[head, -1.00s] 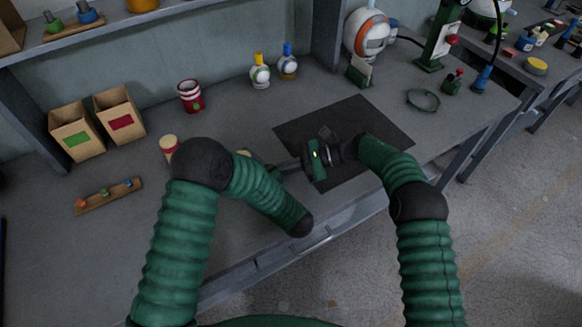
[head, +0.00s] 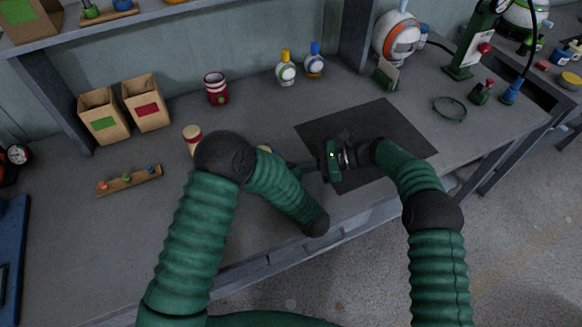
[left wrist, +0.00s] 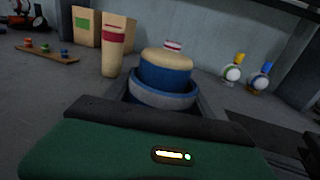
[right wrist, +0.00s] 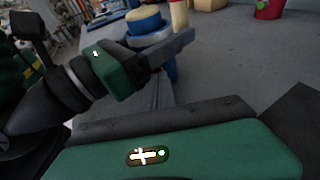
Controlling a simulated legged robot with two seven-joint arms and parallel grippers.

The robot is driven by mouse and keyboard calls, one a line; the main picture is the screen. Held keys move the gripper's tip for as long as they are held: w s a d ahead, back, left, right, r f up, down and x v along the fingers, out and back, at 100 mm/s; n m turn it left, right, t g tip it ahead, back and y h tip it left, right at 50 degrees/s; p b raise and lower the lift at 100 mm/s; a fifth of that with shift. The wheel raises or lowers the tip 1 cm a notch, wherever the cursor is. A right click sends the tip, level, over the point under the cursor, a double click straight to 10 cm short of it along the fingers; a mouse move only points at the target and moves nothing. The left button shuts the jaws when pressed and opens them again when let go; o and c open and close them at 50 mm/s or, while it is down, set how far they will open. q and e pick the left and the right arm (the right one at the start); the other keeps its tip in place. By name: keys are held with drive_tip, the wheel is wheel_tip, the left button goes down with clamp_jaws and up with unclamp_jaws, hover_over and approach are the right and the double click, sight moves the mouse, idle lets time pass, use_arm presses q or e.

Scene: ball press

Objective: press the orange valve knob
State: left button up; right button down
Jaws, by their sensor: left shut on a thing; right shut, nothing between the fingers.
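The orange knob (head: 104,185) sits at the left end of a wooden strip (head: 134,180) with a green and a blue knob, on the table's left side. It also shows at the far left of the left wrist view (left wrist: 27,44). My left gripper (right wrist: 172,54) is shut on a blue cylindrical piece (left wrist: 166,75) with a cream top and a grey-blue ring. In the head view my left forearm hides this gripper; only a cream bit of the piece (head: 264,149) shows. My right gripper (head: 306,164) is shut and empty over the dark mat, pointing left.
Two small flasks (head: 286,73) stand at the back. The dark mat (head: 395,125) lies right. Table around the strip is clear.

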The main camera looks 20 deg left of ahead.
drive_tip(key=v, duration=0.8)
drive_tip(key=f+v, duration=0.1)
drive_tip(key=v, duration=0.4)
drive_tip(key=shift+w+d, duration=0.15)
use_arm(q)
drive_tip(key=o, duration=1.8)
drive_tip(key=shift+a, duration=0.1)
drive_tip(key=shift+s, duration=0.1)
drive_tip(key=v, duration=1.2)
